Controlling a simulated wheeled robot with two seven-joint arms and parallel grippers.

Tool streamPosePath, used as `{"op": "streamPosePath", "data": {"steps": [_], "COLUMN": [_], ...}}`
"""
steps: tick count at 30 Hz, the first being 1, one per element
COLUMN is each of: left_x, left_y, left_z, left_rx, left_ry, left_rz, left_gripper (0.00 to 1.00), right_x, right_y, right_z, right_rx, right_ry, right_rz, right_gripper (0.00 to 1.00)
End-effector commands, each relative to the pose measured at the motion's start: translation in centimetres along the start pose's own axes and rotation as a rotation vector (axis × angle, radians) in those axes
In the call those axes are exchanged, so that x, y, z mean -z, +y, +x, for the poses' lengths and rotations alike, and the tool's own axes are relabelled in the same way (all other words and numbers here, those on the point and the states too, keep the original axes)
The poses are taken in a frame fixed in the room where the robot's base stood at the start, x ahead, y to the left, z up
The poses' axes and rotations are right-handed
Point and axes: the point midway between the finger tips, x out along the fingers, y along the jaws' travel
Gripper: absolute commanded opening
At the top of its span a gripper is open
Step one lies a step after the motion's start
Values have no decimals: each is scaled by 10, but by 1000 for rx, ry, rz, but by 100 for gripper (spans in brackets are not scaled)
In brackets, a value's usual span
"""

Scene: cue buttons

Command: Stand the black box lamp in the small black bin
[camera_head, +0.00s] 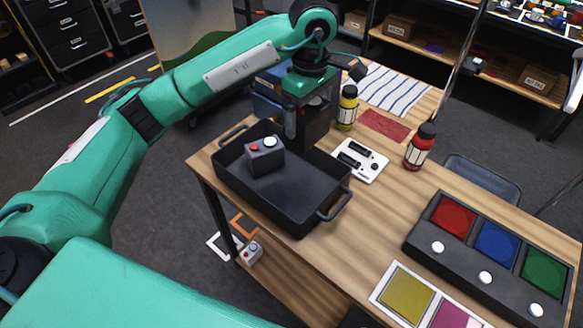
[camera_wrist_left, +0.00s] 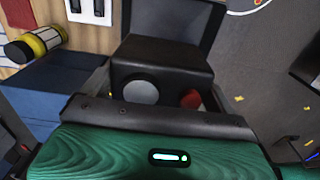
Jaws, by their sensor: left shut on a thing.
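The black box lamp (camera_wrist_left: 160,60) is between the jaws of my left gripper (camera_head: 308,122), which is shut on it. In the wrist view its grey disc and red button face the palm. In the head view the jaws partly hide the lamp's dark body, beside the far edge of a black bin with two handles (camera_head: 300,215). I cannot tell whether it touches the bin. A separate dark grey box lamp (camera_head: 264,158), with a red button and white dome, stands upright inside the bin's far left part. My right gripper is not in view.
A blue bin (camera_head: 267,105) stands behind the gripper. A yellow bottle (camera_head: 347,108), a white panel (camera_head: 360,160) and a red bottle (camera_head: 420,148) stand to the right. A button console (camera_head: 485,265) fills the near right. The black bin's near right floor is clear.

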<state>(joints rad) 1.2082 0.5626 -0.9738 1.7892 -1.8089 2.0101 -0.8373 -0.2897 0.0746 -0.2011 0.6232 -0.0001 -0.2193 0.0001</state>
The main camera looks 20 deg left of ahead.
Motion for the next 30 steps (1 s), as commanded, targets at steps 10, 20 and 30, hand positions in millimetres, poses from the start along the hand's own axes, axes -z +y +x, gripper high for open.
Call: {"op": "streamPosePath", "data": {"steps": [10,20,30], "left_x": [-1,0,-1], "left_y": [-1,-2,0], "left_z": [50,115,159], "left_rx": [4,5,0], "left_ry": [-4,-2,-1], "left_rz": [1,0,2], "left_gripper": [52,52,52], "right_x": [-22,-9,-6], "right_y": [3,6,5], "right_z": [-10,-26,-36], "right_rx": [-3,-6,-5], "right_ry": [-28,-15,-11], "right_rz": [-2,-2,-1], "right_gripper": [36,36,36]}}
